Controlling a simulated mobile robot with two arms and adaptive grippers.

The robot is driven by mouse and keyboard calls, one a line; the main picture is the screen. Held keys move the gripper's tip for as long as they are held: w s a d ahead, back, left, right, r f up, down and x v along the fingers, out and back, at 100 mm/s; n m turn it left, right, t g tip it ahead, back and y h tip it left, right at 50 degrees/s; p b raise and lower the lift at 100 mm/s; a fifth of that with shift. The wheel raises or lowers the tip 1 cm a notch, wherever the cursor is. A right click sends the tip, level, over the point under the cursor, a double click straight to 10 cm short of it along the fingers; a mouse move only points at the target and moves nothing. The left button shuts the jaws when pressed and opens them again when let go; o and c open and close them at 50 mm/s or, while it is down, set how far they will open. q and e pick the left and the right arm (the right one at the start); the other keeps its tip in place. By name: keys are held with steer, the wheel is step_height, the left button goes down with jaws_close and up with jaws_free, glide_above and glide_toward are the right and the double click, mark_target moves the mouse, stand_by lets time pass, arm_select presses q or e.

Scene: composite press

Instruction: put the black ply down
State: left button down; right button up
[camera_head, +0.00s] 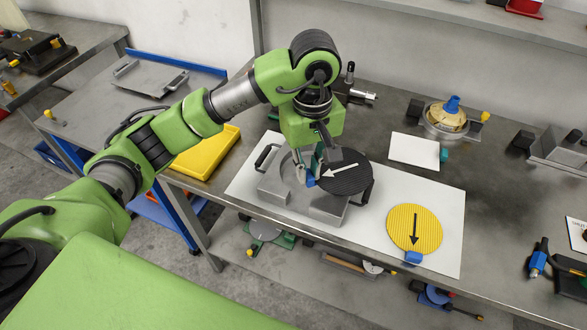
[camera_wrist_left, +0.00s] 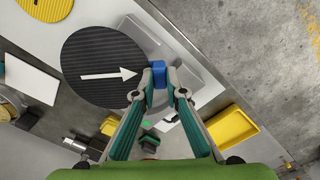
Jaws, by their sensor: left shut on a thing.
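The black ply (camera_head: 352,180) is a ribbed round disc with a white arrow and a small blue tab. My left gripper (camera_head: 312,179) is shut on the blue tab, which shows between the fingertips in the left wrist view (camera_wrist_left: 159,75). In the left wrist view the black ply (camera_wrist_left: 88,52) reaches out from the fingertips, its arrow pointing to the tab. In the head view it overlaps the grey mould (camera_head: 327,209) with black handles; I cannot tell whether they touch. My right gripper is not in view.
The mould stands on a white sheet (camera_head: 447,197) on the metal bench. A yellow ply (camera_head: 424,222) with a black arrow and blue tab lies to the right. A white plate (camera_head: 413,149) and a brass-coloured part (camera_head: 446,117) are behind. A yellow tray (camera_head: 207,151) is at left.

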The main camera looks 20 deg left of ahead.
arm_select(q)
steer(key=w+a+f, duration=0.1)
steer(key=a+f, duration=0.1)
steer(key=w+a+f+p, duration=0.1)
steer(key=w+f, duration=0.1)
steer(key=w+a+f+p, duration=0.1)
steer(key=a+f, duration=0.1)
steer(key=shift+w+a, duration=0.2)
steer(key=shift+a, duration=0.15)
steer(key=shift+w+a+f+p, duration=0.3)
steer(key=shift+a+f+p, duration=0.1)
steer(key=shift+f, duration=0.1)
step_height(320, 180, down, 3)
steer(key=shift+w+p, duration=0.1)
steer(key=shift+p, duration=1)
steer(key=shift+a+f, duration=0.1)
steer(key=shift+f, duration=0.15)
steer(key=shift+f, duration=0.1)
